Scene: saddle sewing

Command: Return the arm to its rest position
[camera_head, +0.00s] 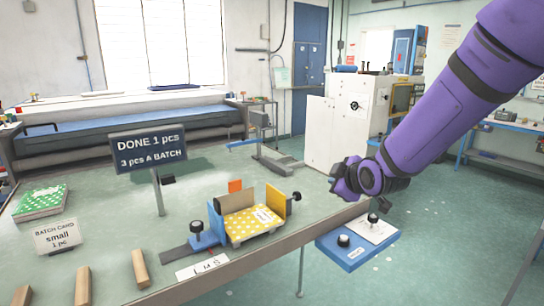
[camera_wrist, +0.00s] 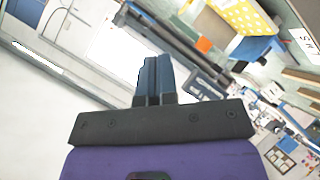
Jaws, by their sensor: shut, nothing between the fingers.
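My purple arm comes in from the upper right of the head view. My gripper (camera_wrist: 153,80) shows in the wrist view with its two dark fingers together and nothing between them. In the head view its end is dark and bunched at the table's right edge, held in the air above and behind the blue box with knobs (camera_head: 357,240). It appears apart from everything. The fingertips are hard to make out in the head view.
The green table (camera_head: 110,262) holds a sewing fixture with yellow dotted cloth (camera_head: 255,226), a "DONE 1 pcs" sign (camera_head: 148,147), a batch card (camera_head: 58,238), a green dotted stack (camera_head: 41,201) and wooden blocks (camera_head: 140,268). A white cabinet (camera_head: 335,130) stands behind. Floor at right is open.

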